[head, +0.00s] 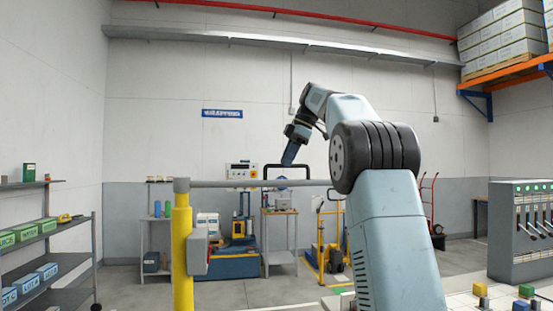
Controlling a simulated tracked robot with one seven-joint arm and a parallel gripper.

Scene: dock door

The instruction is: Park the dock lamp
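I cannot pick out the dock lamp for certain. A yellow post (182,255) stands at the left of centre, with a grey horizontal bar (235,183) reaching right from its top until my arm hides it. A grey box (197,252) is fixed to the post's right side. A black bent frame (287,166) shows just above the bar; whether it joins the bar is unclear. My gripper (289,158) points down and slightly left, its dark blue end close to the black frame in the picture. Contact and finger opening are too small to tell.
Shelves with green and blue boxes (35,228) stand at the left. A workbench (280,214) and a yellow trolley (331,240) are behind the bar. A grey lever console (520,230) stands at the right, near coloured blocks (480,290). Floor left of the post is clear.

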